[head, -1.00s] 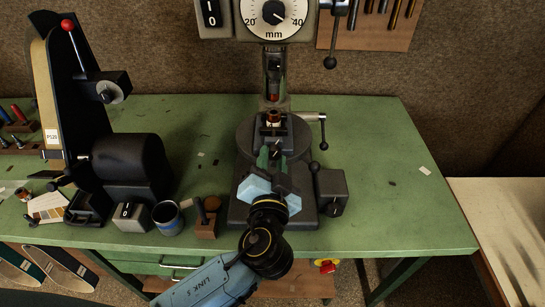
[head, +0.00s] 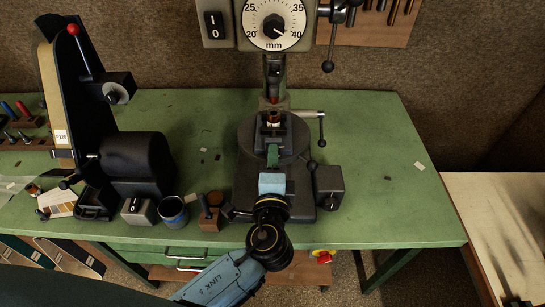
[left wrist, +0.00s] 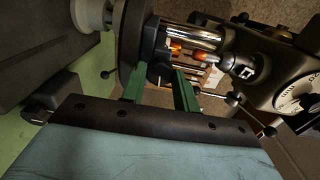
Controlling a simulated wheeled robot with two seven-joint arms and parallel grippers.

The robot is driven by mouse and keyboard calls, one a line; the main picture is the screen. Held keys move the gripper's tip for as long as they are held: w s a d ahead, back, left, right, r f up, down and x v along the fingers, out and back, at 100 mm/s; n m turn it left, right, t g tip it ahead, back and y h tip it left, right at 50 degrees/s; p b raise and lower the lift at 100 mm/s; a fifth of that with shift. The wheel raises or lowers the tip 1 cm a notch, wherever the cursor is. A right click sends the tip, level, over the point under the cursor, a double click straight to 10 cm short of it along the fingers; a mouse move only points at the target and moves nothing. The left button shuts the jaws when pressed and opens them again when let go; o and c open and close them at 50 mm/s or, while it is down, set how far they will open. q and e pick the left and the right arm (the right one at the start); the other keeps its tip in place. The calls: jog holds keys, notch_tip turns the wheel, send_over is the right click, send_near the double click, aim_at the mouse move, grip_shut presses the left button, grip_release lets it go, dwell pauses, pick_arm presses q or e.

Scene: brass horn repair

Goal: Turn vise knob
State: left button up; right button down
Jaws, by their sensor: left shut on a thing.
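The dark vise (head: 262,130) sits on the round table of the drill press, with a small copper-coloured part (head: 273,118) standing in it. My left gripper (head: 273,152) reaches in from the front, and its green fingers are at the near side of the vise. The gripper is shut on the vise knob, which is mostly hidden by the fingers in the head view. In the left wrist view the two green fingers (left wrist: 161,80) reach to the dark vise (left wrist: 150,48), on either side of the knob. My right gripper is not in view.
The drill press has a dial (head: 274,24) above and a side handle (head: 321,128) on the right. A belt grinder (head: 135,160), a blue cup (head: 173,212) and a wooden block (head: 209,219) stand to the left. The green bench (head: 400,205) is mostly clear on the right.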

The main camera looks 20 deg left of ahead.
pick_arm(q)
jog(key=shift+m, duration=4.8)
jog(key=o, duration=1)
jog(key=shift+d, duration=0.1)
jog(key=v, duration=1.3)
jog(key=shift+s+d, duration=0.1)
jog(key=shift+d, duration=0.1)
